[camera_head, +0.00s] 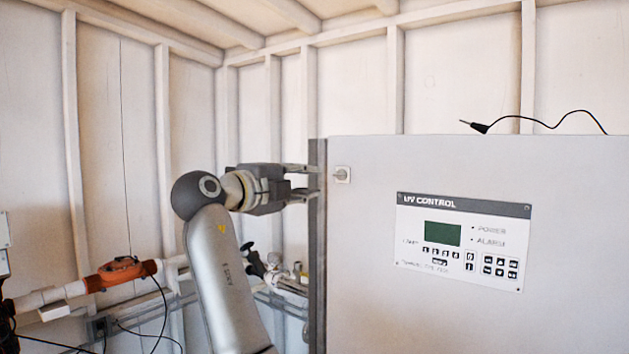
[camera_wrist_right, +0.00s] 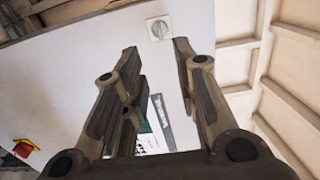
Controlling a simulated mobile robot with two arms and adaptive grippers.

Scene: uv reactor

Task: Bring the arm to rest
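My right gripper (camera_head: 313,181) is at the left edge of the grey UV control cabinet (camera_head: 365,270) in the head view, pointing right. Its two fingers (camera_wrist_right: 155,65) are spread apart in the right wrist view, with nothing between them. The knob also shows in the right wrist view (camera_wrist_right: 159,29), ahead of the gap between the fingers; I see no clear contact. My left gripper is not in view.
The cabinet carries a control panel (camera_head: 462,244) with a green screen. A black cable (camera_head: 545,123) lies on its top. White pipes with an orange fitting (camera_head: 121,273) and a black-handled valve (camera_head: 254,262) are at left, behind my arm. A red knob (camera_wrist_right: 23,148) shows in the wrist view.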

